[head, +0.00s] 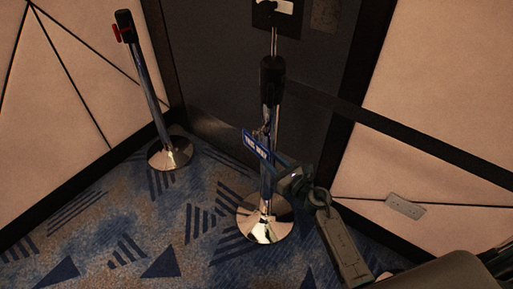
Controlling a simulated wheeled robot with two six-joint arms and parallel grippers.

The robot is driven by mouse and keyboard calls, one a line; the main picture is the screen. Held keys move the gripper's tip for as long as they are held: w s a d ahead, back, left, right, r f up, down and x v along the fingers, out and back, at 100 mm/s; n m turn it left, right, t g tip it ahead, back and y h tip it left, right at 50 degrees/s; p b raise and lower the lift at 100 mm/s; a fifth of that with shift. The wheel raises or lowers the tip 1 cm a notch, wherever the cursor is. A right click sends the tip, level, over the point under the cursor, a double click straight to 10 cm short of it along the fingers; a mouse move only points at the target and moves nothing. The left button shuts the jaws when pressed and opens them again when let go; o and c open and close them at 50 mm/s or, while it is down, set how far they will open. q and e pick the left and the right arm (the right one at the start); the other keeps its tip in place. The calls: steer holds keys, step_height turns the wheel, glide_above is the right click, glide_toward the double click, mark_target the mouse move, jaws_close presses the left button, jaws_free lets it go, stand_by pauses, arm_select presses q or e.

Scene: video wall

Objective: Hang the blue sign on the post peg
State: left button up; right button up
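The blue sign (257,146), with white lettering, is tilted in front of the chrome post (267,190), about halfway up it. My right gripper (280,167) is at the lower right end of the sign and appears shut on it. The post has a black head (272,75) and a round shiny base (264,220). The post peg cannot be clearly made out; the sign covers part of the pole there. I cannot tell whether the sign touches the post. My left gripper is out of view.
A second post (147,85) with a red part near its top stands at the back left. A thin rod rises from the nearer post to a dark sign frame (277,16). Padded walls and a dark door-like panel close off the back. Patterned carpet (120,235) is clear at front left.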

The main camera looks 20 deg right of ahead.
mark_target(260, 149)
steer(key=x, duration=0.6)
steer(key=shift+d+r, duration=0.1)
steer(key=shift+w, duration=0.4)
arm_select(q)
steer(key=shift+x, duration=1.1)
arm_select(e)
jaws_close()
